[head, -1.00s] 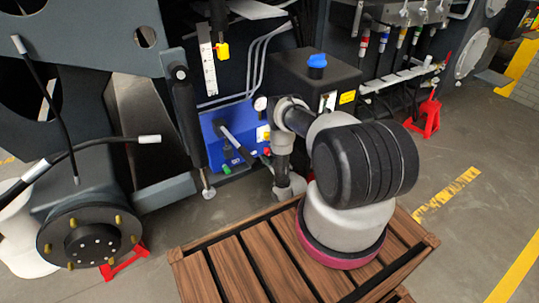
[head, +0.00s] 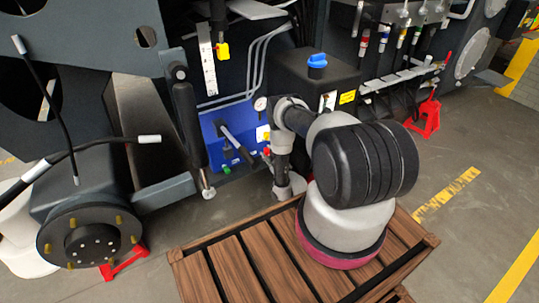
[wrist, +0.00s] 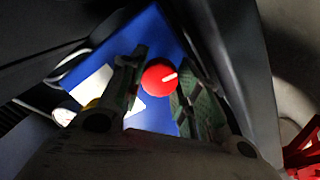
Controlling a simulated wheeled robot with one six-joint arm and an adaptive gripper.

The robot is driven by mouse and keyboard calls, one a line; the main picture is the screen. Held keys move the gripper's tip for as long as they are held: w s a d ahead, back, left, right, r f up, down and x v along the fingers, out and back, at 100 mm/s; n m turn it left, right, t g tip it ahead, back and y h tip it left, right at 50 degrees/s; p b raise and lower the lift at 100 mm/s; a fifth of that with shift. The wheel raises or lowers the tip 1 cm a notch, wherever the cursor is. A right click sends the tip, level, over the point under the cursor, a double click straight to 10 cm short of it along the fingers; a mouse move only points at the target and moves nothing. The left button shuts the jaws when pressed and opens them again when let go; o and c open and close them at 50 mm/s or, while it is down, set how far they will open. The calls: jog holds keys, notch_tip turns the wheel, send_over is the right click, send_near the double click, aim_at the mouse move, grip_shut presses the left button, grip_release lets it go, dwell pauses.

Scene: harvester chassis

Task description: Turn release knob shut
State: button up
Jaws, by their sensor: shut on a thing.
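The release knob (wrist: 158,77) is red and round with a white pointer line, on a blue panel (wrist: 150,30). In the wrist view the line points up and to the right. My gripper (wrist: 159,88) has one finger on each side of the knob and is shut on it. In the head view the blue panel (head: 214,128) is low on the chassis, and a bit of red (head: 267,151) shows beside my arm. My fingers are mostly hidden there behind my own arm.
A dark lever (head: 237,145) sticks out of the blue panel left of my arm. A black tank with a blue cap (head: 317,61) stands behind my arm. A dark cylinder (head: 190,125) stands to the left. A slatted wooden platform (head: 235,270) lies in front.

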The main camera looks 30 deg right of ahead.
jog(key=m, duration=1.2)
jog(key=shift+m, duration=0.4)
jog(key=m, duration=0.4)
jog(key=shift+y, duration=0.3)
jog(key=m, duration=0.4)
jog(key=shift+m, duration=0.4)
jog(key=m, duration=0.4)
jog(key=shift+y, duration=0.3)
jog(key=m, duration=0.4)
jog(key=shift+m, duration=2.1)
